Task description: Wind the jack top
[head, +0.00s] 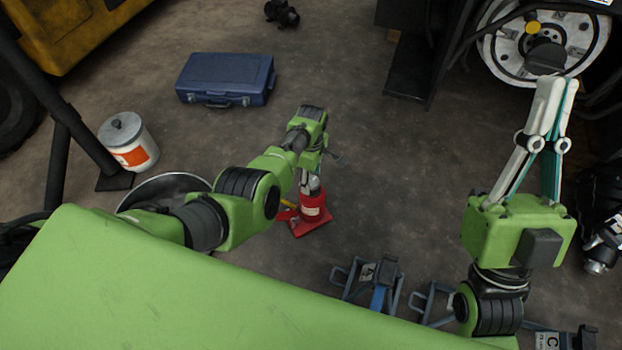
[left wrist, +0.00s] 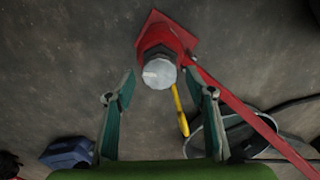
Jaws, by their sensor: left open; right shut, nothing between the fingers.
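The red bottle jack (head: 313,208) stands upright on the floor on its square red base, below my left gripper (head: 311,180). In the left wrist view its round silver top (left wrist: 159,73) faces the camera, roughly centred between the fingertips of my left gripper (left wrist: 160,78). Those fingers are open, one on each side of the top, with a visible gap on both sides. I cannot tell how far above the top they are. A long red handle (left wrist: 240,108) runs down to the right from the jack. My right gripper (head: 557,84) is shut and empty, well away from the jack.
A blue toolbox (head: 226,79) lies on the floor behind. A white bucket (head: 129,143) stands at left. Blue-grey jack stands (head: 372,282) stand in front, near my body. A white wheel hub (head: 508,45) is beyond my right gripper. The floor right of the jack is clear.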

